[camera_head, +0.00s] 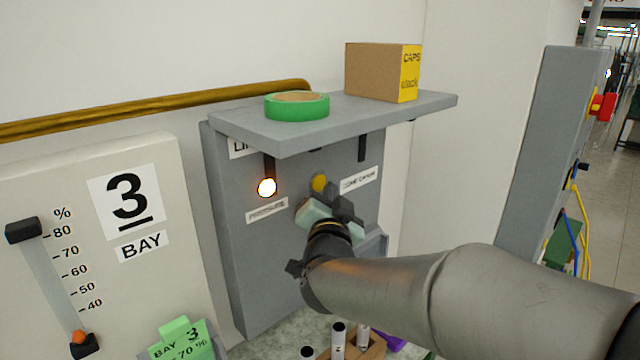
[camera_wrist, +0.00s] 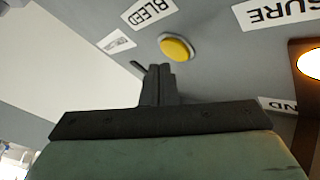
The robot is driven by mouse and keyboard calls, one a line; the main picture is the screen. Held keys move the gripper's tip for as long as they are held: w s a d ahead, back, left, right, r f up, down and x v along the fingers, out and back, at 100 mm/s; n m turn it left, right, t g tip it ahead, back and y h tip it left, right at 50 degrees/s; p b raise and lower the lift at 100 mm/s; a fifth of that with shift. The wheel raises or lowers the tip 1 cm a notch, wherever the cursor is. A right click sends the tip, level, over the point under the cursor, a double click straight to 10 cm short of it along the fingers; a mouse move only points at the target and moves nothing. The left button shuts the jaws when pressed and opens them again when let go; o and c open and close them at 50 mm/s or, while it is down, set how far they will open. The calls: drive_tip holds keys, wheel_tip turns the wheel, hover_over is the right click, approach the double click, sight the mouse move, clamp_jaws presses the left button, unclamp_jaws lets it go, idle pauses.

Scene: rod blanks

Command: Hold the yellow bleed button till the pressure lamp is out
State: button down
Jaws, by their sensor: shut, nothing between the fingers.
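The yellow bleed button (camera_head: 319,183) is on the grey panel (camera_head: 235,240) under a shelf. In the wrist view the button (camera_wrist: 176,48) shows whole, next to a label reading BLEED (camera_wrist: 149,10). The pressure lamp (camera_head: 267,187) glows bright orange-white to the left of the button in the head view, above its label. The lit lamp (camera_wrist: 311,63) is partly cut off at the right edge of the wrist view. My gripper (camera_wrist: 158,70) is shut and empty. Its tips appear just short of the button; I see no contact.
A grey shelf (camera_head: 400,107) juts out above the button, carrying green tape (camera_head: 297,107) and a CAPS box (camera_head: 375,73). A level gauge (camera_head: 55,270) is at left.

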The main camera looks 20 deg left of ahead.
idle(0.7)
drive_tip(key=shift+w+a+b, duration=0.2)
drive_tip(key=shift+a+b, duration=0.1)
drive_tip(key=shift+a, duration=0.1)
drive_tip(key=shift+w+a, duration=0.2)
drive_tip(key=shift+a, duration=0.1)
idle(0.5)
idle(2.6)
drive_tip(key=shift+s+d+b, duration=0.35)
drive_tip(key=shift+d+b, duration=0.35)
drive_tip(key=shift+b, duration=0.1)
drive_tip(key=d+b, duration=0.1)
drive_tip(key=s+d, duration=0.1)
drive_tip(key=d, duration=0.1)
drive_tip(key=s+d+b, duration=0.1)
drive_tip(key=shift+s+d+b, duration=0.15)
drive_tip(key=shift+d+b, duration=0.1)
drive_tip(key=shift+b, duration=0.1)
